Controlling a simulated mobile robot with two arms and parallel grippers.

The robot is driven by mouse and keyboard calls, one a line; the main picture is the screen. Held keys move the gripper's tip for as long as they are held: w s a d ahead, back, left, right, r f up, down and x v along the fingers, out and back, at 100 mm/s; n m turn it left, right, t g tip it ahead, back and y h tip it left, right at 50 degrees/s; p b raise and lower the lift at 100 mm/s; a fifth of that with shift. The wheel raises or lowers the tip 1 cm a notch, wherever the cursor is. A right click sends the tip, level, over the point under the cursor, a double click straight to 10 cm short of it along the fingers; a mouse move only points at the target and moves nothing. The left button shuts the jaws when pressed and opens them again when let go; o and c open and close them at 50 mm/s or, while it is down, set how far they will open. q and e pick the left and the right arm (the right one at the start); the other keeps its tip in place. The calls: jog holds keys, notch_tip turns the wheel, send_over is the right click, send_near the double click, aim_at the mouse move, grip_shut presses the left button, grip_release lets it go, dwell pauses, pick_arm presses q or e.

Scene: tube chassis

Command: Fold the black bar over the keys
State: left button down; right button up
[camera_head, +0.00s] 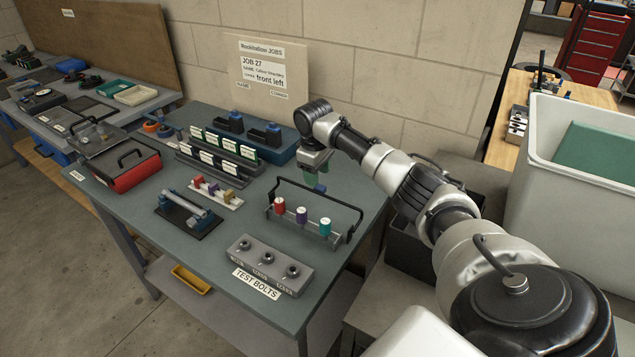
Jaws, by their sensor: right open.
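The black bar (342,202) is a thin U-shaped frame on the bench. Its top rail is raised behind the keys, with a leg at each end. The keys stand in a row in front of the rail: a red one (280,206), a purple one (301,215) and a teal one (325,227). My right gripper (315,183) points down at the rail's middle, its fingertips at or just behind the rail. It is open. I cannot tell whether it touches the bar. My left gripper is not in view.
In front lies a grey block (262,264) with three bolts, labelled TEST BOLTS. To the left are small coloured pegs (226,196), a black clamp plate (190,217) and a red toolbox (135,172). Label racks (220,153) stand behind. A white bin (560,190) is at right.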

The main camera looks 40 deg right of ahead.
jog(key=shift+d+f, duration=0.2)
jog(key=shift+f, duration=2.05)
jog(key=shift+w, duration=0.1)
jog(key=shift+c, duration=0.3)
jog(key=shift+a+r, duration=0.1)
jog(key=c, duration=0.7)
jog(key=shift+r, duration=0.1)
grip_shut()
